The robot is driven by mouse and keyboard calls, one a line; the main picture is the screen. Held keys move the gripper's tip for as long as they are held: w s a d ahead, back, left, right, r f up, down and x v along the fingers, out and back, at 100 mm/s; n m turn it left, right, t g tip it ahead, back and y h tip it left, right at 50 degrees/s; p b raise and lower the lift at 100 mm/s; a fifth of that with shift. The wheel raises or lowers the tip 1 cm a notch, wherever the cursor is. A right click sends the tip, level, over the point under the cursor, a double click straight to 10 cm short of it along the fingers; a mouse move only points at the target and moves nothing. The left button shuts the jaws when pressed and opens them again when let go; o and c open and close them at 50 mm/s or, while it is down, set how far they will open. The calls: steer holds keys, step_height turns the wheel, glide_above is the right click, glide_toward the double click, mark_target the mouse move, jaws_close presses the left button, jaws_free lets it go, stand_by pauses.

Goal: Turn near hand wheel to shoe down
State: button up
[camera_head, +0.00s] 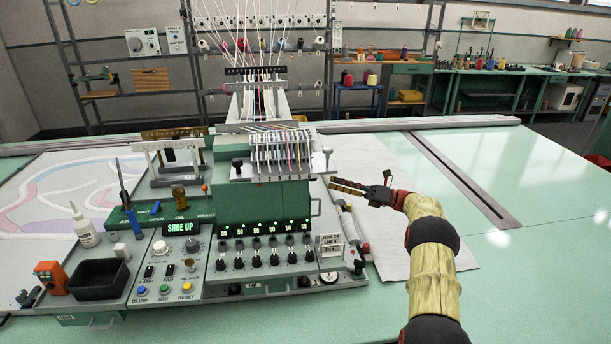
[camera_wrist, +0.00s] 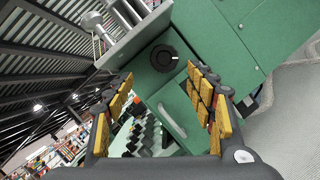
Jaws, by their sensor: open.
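My gripper (camera_head: 340,187) is open and empty, just right of the green machine head (camera_head: 262,203). In the wrist view a round black knob (camera_wrist: 164,58) with a pale mark sits on the machine's green side, beyond and between the open yellow-padded fingers (camera_wrist: 165,108), apart from them. A small grey wheel-like part (camera_wrist: 92,20) stands out past the grey plate at the upper left. I cannot tell for certain which of these is the near hand wheel. The shoe cannot be made out.
A control panel (camera_head: 166,276) with knobs and buttons is at the front left, beside a black tray (camera_head: 99,279). A slotted dark rail (camera_head: 460,177) crosses the pale green table on the right, which is mostly clear.

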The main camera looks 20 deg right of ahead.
steer(key=b+x, duration=0.1)
steer(key=x, duration=0.5)
steer(key=shift+w+a+t, duration=0.15)
steer(key=shift+w+t, duration=0.15)
steer(key=shift+w, duration=0.3)
steer(key=shift+c, duration=0.3)
steer(key=c, duration=1.1)
steer(key=shift+w+f+n+g+y+b, duration=0.1)
steer(key=shift+n+g+y+b, duration=0.4)
steer(key=shift+n, duration=1.2)
steer(key=shift+w+n+g+y+b, duration=0.2)
steer(key=shift+n+g+y, duration=0.35)
steer(key=shift+n+g, duration=0.85)
steer(key=shift+w+f+n+g+y+b, duration=0.1)
steer(key=shift+n+g+y+b, duration=0.4)
steer(key=shift+n, duration=1.9)
